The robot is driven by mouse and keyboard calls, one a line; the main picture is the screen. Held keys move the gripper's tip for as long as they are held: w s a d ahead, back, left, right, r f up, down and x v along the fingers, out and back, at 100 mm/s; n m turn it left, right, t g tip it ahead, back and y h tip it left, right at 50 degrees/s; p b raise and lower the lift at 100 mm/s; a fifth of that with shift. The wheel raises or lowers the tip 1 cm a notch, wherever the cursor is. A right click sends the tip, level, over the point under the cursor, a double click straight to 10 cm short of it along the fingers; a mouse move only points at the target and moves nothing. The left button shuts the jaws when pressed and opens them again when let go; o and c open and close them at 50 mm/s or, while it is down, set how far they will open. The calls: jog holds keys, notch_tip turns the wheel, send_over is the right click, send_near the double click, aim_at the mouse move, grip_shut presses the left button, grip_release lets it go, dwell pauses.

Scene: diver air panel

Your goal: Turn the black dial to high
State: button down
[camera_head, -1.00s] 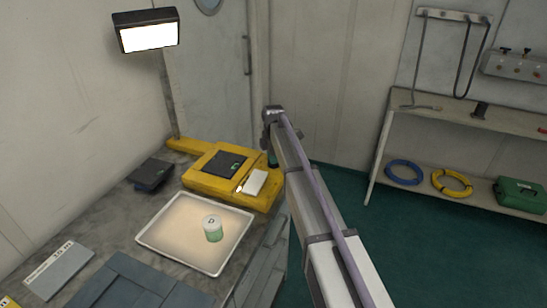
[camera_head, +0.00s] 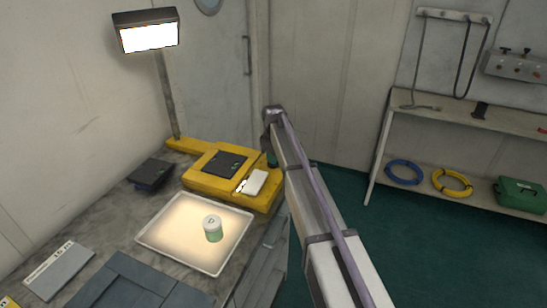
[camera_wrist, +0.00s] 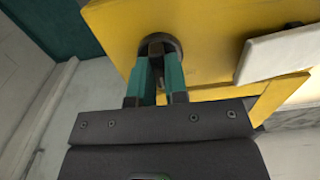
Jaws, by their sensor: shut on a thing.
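The yellow panel box (camera_head: 210,184) stands at the back of the workbench in the head view and fills the upper part of the wrist view (camera_wrist: 212,50). The black dial (camera_wrist: 174,44) is a dark round knob on its yellow face. My gripper (camera_wrist: 157,50) has its teal fingers shut on the dial, one on each side. In the head view my gripper (camera_head: 272,159) is at the box's right end, mostly hidden by my arm. The dial's pointer and any setting marks cannot be seen.
A white block (camera_head: 256,182) sits on the box close to my gripper; it also shows in the wrist view (camera_wrist: 280,52). A white-rimmed tray (camera_head: 182,258) holds a white-and-green jar (camera_head: 212,228). A lamp (camera_head: 148,32) stands behind. Shelves (camera_head: 470,112) are at right.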

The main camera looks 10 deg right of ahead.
jog(key=m, duration=0.4)
jog(key=shift+m, duration=2.3)
jog(key=c, duration=1.1)
grip_release()
jog(key=shift+c, duration=0.2)
jog(key=shift+r, duration=0.15)
notch_tip(320, 180, up, 11)
jog(key=p, duration=1.1)
jog(key=shift+f, duration=0.2)
